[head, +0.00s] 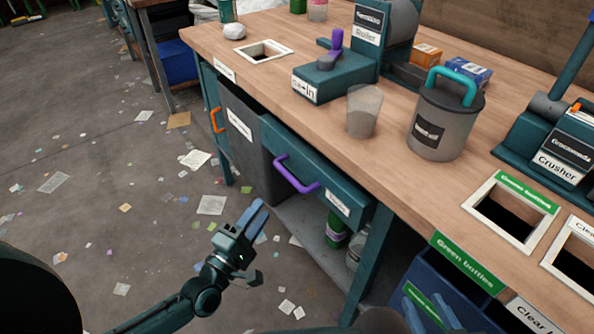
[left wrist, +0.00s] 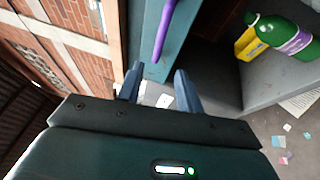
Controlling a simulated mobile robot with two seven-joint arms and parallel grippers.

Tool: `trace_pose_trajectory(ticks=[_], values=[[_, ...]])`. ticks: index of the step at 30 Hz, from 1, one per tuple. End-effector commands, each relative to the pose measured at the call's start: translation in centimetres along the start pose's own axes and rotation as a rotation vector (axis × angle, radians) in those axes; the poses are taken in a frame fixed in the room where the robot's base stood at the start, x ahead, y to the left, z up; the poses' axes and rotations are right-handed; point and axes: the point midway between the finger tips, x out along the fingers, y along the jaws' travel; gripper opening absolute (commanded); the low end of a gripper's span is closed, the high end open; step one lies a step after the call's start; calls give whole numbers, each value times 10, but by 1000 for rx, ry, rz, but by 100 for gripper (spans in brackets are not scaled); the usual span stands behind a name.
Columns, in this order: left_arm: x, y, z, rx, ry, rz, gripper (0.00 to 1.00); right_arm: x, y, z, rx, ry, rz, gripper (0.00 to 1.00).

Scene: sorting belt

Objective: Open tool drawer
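The teal drawer front (head: 312,160) sits under the wooden workbench. It carries a purple bar handle (head: 294,176) and a small white label (head: 339,204), and it appears closed. My left gripper (head: 256,210) is below and left of the handle, apart from it, with its fingers pointing toward the bench. In the left wrist view its two fingers (left wrist: 158,84) are spread with nothing between them. The purple handle (left wrist: 164,32) shows ahead of them there. My right gripper (head: 424,306) is partly cut off at the bottom edge, its bluish fingers apart and apparently empty.
A green bottle (head: 336,232) stands on the lower shelf (head: 308,226). A teal bench leg (head: 367,262) and blue bin (head: 458,288) lie right. The littered floor at left is open.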

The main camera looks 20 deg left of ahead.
Motion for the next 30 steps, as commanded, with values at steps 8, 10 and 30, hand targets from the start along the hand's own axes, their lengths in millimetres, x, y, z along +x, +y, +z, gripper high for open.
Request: trace_pose_trajectory(ticks=[8, 10, 30], values=[[49, 2, 1, 2, -1, 4, 36, 2, -1, 3, -8, -4, -4, 36], [64, 1, 1, 3, -1, 3, 36, 3, -1, 5, -12, -6, -5, 36], [128, 1, 1, 4, -2, -2, 36, 7, -3, 13, -32, -18, -12, 36]])
